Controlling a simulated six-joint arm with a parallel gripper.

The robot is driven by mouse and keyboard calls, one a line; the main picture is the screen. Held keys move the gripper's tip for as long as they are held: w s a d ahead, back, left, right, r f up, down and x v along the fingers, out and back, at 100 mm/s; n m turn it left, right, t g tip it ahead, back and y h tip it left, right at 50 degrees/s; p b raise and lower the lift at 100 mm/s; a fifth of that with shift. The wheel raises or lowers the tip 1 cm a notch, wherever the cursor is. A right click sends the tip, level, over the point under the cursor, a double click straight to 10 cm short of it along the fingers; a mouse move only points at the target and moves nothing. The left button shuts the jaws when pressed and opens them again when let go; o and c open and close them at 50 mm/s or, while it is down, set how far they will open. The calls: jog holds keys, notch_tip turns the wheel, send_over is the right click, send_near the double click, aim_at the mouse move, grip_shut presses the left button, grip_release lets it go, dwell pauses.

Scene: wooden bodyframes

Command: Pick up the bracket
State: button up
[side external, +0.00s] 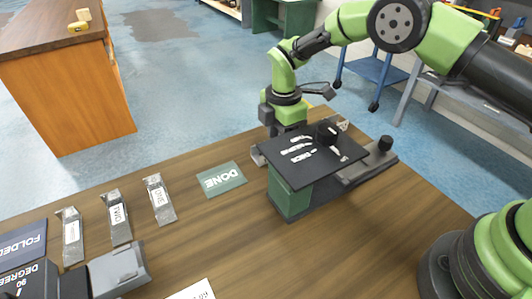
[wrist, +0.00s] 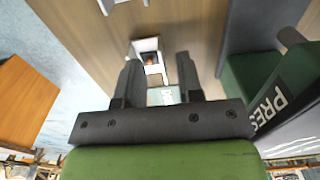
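In the wrist view, a pale metal bracket (wrist: 149,52) with a dark reddish opening lies on the wooden surface, just beyond and between my fingertips. A light labelled piece (wrist: 163,95) shows between the fingers; I cannot tell if it is part of the same bracket. My gripper (wrist: 157,75) is open, a finger on each side, with no visible grip on anything. In the side view, a small grey metal piece (side external: 258,155) shows at the left edge of the press, mostly hidden. My gripper's fingers are hidden there behind the press.
A green press (side external: 291,197) with a black top stands close; its green side (wrist: 255,80) is right in the wrist view. A green DONE mat (side external: 221,180) lies left. The table's front middle is mostly clear.

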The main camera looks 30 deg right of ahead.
notch_tip(320, 180, down, 4)
jog(key=shift+r, duration=0.25)
jog(key=shift+c, duration=0.2)
grip_shut()
jog(key=shift+r, duration=0.1)
